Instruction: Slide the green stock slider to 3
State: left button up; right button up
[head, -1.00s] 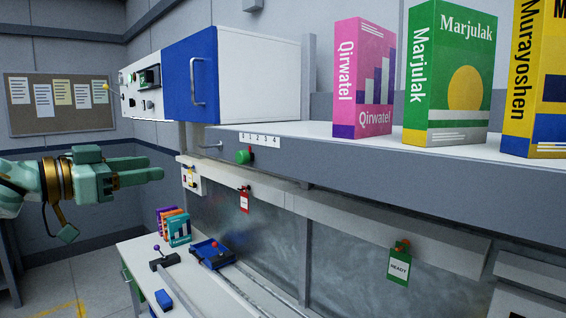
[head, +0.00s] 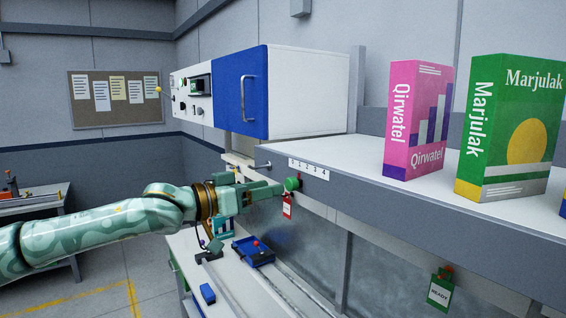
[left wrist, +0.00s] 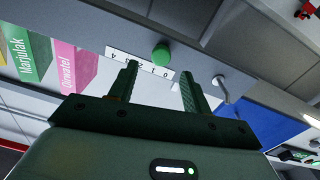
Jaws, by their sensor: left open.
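The green stock slider knob (head: 292,183) sticks out from the front edge of the grey shelf, below the 0 end of the white number strip (head: 309,169). The strip runs up to 4 on the right. My left gripper (head: 268,190) is open and reaches in from the left, its fingertips close to the knob. In the left wrist view the knob (left wrist: 161,53) shows beyond and between the two spread fingers (left wrist: 158,72). I see no grip on it. The strip (left wrist: 135,63) appears upside down there, partly hidden by a finger. My right gripper is not in view.
Boxes stand on the shelf (head: 400,205) to the right. A red tag (head: 287,206) hangs below the knob. A blue tray (head: 252,252) sits on the bench below.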

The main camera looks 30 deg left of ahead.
aim_at(288, 185)
pick_arm(q)
jog(key=p+x, duration=0.2)
jog(key=x, duration=0.2)
jog(key=shift+w+a+r, duration=0.1)
jog(key=shift+w, duration=0.05)
jog(key=shift+w+d+p, duration=0.35)
jog(key=shift+w+p, duration=0.05)
jog(key=shift+w, duration=0.15)
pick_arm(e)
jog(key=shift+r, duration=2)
